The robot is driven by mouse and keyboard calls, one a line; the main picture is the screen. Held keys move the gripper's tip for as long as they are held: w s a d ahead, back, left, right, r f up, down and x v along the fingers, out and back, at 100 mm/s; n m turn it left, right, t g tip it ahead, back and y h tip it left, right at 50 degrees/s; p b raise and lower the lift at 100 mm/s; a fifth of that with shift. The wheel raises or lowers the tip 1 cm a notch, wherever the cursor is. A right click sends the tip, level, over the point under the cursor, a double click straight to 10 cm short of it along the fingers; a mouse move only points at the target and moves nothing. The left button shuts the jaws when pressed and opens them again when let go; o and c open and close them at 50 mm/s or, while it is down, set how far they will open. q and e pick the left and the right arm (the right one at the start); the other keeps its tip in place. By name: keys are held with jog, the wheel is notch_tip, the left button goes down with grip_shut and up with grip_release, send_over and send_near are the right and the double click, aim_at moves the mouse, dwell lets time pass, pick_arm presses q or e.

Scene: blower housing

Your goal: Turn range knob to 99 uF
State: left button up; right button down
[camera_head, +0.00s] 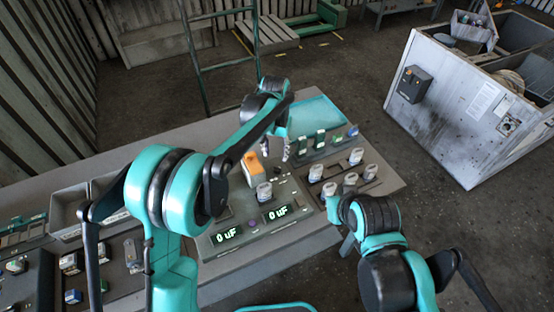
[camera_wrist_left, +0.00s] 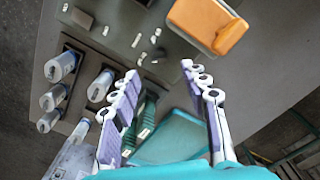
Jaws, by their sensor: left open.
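A grey tester panel (camera_head: 285,232) has two lit displays, the left display (camera_head: 227,236) and the right display (camera_head: 276,213), both reading 0 uF. An orange block-shaped part (camera_head: 252,168) stands on the panel behind them; it also shows at the top of the left wrist view (camera_wrist_left: 213,24). I cannot tell which part is the range knob. Small white marks (camera_wrist_left: 150,42) lie beside the orange part. My left gripper (camera_head: 276,149) is open and empty above the panel's far side, near the orange part. My right gripper (camera_head: 342,222) is by the panel's right edge; its fingers are unclear.
Silver capacitors (camera_head: 356,156) stand in dark holders right of the panel. Green parts (camera_head: 320,139) and a teal mat (camera_head: 314,112) are at the back. Grey bins (camera_head: 68,207) and small parts are on the left.

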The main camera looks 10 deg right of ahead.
aim_at(277, 169)
pick_arm(q)
jog(key=shift+w+d+f, duration=0.25)
jog(key=shift+w+f, duration=0.05)
jog(key=shift+w, duration=0.2)
jog(key=shift+w+f, duration=0.1)
jog(key=shift+f, duration=0.1)
jog(key=f+b, duration=0.1)
jog(key=f, duration=0.6)
jog(key=shift+s+f, duration=0.15)
jog(key=shift+s, duration=0.05)
grip_shut()
